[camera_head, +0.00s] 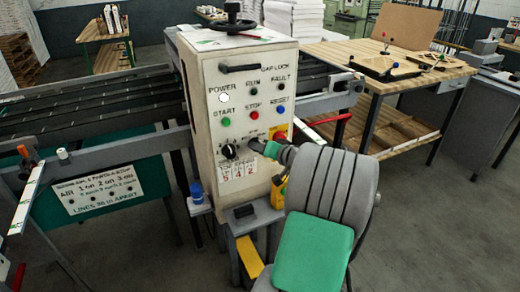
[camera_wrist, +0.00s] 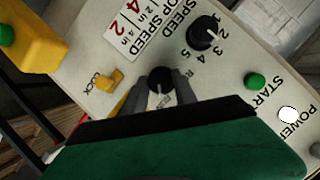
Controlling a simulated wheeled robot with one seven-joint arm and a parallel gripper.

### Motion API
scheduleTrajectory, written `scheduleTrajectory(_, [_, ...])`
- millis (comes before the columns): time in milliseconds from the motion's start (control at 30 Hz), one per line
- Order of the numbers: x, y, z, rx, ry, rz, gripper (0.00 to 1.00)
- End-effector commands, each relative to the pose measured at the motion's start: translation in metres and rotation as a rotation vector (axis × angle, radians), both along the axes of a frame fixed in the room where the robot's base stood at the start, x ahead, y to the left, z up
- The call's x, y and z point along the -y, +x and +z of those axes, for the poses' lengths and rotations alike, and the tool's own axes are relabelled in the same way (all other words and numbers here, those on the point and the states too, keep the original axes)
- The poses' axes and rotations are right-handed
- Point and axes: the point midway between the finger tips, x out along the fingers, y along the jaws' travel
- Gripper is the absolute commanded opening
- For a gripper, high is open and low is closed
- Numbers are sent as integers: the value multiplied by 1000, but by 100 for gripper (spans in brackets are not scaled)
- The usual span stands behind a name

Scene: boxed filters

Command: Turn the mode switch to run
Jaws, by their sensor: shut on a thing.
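The mode switch is a black round knob (camera_wrist: 160,76) on the pale face of the control box (camera_head: 206,85). In the wrist view my gripper (camera_wrist: 159,88) has its two grey fingers on either side of this knob, shut on it. A pale pointer mark on the knob faces toward my gripper. The lettering beside the knob is mostly covered by my fingers, so I cannot read its setting. In the head view my gripper (camera_head: 262,147) reaches the panel from the lower right and hides the knob.
The black speed dial (camera_wrist: 203,33) is close beside the mode switch; it also shows in the head view (camera_head: 229,151). A yellow lock switch (camera_wrist: 110,80) sits on the other side. Start (camera_head: 226,122), stop (camera_head: 255,115) and reset (camera_head: 281,110) buttons are above.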

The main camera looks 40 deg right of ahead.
Motion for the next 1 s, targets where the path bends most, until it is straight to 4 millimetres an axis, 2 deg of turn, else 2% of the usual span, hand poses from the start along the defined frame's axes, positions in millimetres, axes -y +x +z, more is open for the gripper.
scheduleTrajectory(233, [1,0,1,2,-1,-3,0])
scheduleTrajectory(267, [1,0,1,2,-1,-3,35])
scheduleTrajectory(500, [0,0,0,1,-1,0,55])
scheduleTrajectory(767, [0,-1,1,0,-1,-1,55])
scheduleTrajectory(867, [0,-11,3,0,-2,-4,55])
scheduleTrajectory(1000, [-1,-38,13,1,-4,-5,55])
